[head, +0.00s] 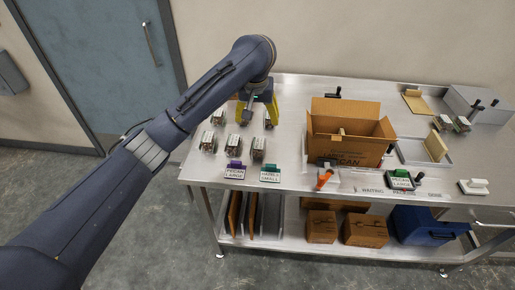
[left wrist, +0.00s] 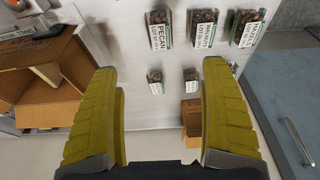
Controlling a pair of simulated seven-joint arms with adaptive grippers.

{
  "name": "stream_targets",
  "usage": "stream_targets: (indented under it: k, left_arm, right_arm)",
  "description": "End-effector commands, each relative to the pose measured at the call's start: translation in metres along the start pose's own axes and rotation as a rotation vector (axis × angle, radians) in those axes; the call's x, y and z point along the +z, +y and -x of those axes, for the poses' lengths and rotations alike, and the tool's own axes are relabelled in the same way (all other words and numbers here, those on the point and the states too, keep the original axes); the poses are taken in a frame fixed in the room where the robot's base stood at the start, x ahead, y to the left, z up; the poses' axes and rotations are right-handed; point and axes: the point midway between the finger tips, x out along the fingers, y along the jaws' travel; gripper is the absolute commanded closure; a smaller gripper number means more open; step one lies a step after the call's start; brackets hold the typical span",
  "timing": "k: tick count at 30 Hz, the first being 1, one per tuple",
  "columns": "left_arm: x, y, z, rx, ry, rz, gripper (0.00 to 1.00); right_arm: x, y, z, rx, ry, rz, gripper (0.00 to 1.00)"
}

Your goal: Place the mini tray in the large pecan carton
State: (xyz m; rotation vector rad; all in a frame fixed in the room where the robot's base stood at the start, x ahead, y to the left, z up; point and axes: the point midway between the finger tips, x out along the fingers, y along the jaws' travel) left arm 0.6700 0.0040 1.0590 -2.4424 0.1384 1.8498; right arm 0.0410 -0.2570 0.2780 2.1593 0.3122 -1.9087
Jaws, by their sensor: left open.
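Several small clear clamshell trays with dark contents and white labels stand on the left of the steel table, one of them a tray (head: 258,148) at the front right of the group. In the left wrist view, a larger tray reads PECAN (left wrist: 160,30); smaller trays, such as this mini tray (left wrist: 155,82), have labels I cannot read. The open brown carton (head: 345,152) marked PECAN stands mid-table, and its side shows in the left wrist view (left wrist: 48,104). My left gripper (head: 257,112) is open and empty above the trays' back row. My right gripper is out of view.
An orange-handled tool (head: 324,179) lies before the carton. Boxes (head: 365,230) and a blue bin (head: 428,230) sit below.

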Motion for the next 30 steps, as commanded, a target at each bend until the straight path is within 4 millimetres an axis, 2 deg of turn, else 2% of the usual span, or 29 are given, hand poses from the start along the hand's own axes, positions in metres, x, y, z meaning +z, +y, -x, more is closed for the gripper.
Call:
stream_targets:
  k: [21,30]
  left_arm:
    - [0.002,0.001,-0.09,0.004,-0.008,0.009,0.2]
    - [0.002,0.001,-0.116,0.003,-0.005,0.006,0.2]
  right_arm:
    - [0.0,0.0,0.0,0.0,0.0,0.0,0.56]
    - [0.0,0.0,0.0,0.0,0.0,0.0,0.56]
